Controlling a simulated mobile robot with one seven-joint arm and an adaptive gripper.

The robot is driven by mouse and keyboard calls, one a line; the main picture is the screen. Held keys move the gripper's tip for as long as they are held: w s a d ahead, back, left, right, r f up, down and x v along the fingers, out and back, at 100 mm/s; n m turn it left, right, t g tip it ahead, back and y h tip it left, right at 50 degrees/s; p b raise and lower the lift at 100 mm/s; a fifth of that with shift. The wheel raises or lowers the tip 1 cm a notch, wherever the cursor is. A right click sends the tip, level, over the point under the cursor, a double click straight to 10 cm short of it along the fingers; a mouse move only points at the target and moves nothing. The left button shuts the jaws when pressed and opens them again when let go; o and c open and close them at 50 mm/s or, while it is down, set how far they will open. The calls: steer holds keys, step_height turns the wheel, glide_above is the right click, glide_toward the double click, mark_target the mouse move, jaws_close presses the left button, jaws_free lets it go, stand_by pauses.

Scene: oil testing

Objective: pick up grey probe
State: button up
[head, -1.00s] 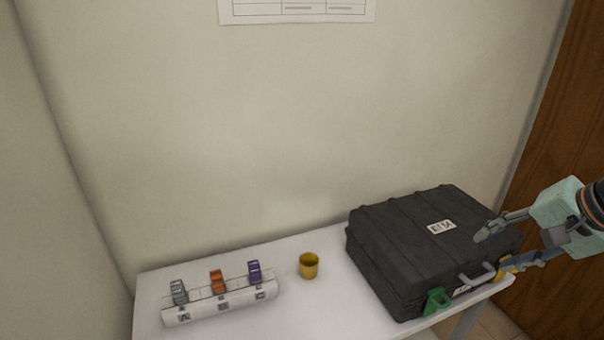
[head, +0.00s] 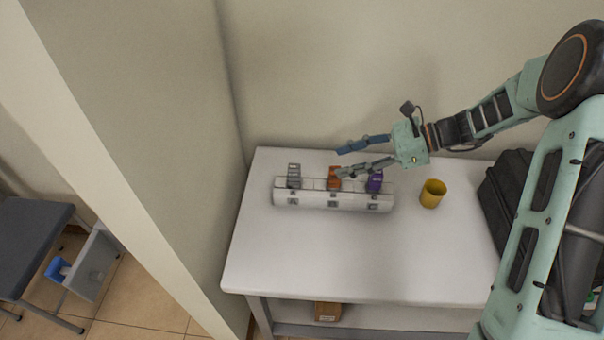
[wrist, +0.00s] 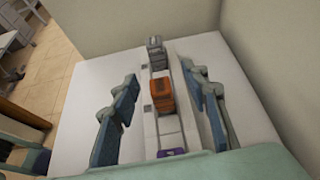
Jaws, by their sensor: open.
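The grey probe (head: 294,175) stands in the left slot of a white rack (head: 330,203) on the table. In the wrist view the grey probe (wrist: 155,52) is at the far end of the rack, beyond the orange probe (wrist: 161,95). My gripper (head: 340,162) is open and empty, with its fingertips above the rack near the orange probe (head: 334,177), to the right of the grey probe. In the wrist view the fingers of my gripper (wrist: 160,85) lie on either side of the rack. The purple probe (head: 375,182) is in the right slot, partly cut off in the wrist view.
A yellow cup (head: 432,193) stands right of the rack. A black case (head: 505,190) is at the table's right, partly hidden by my arm. The wall is close behind the table (head: 300,260), whose front is clear. A grey stool (head: 30,235) is at the left.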

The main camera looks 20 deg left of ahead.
mark_target(294, 170)
steer(key=shift+g+y, duration=0.4)
steer(key=x, duration=0.5)
steer(key=r+x, duration=0.1)
steer(key=x, duration=0.1)
steer(key=shift+a+f, duration=0.1)
steer(key=shift+a, duration=0.35)
steer(key=x, duration=0.6)
steer(key=shift+s+d+f, duration=0.2)
steer(key=shift+s+f, duration=0.05)
steer(key=shift+f, duration=0.05)
jaws_close()
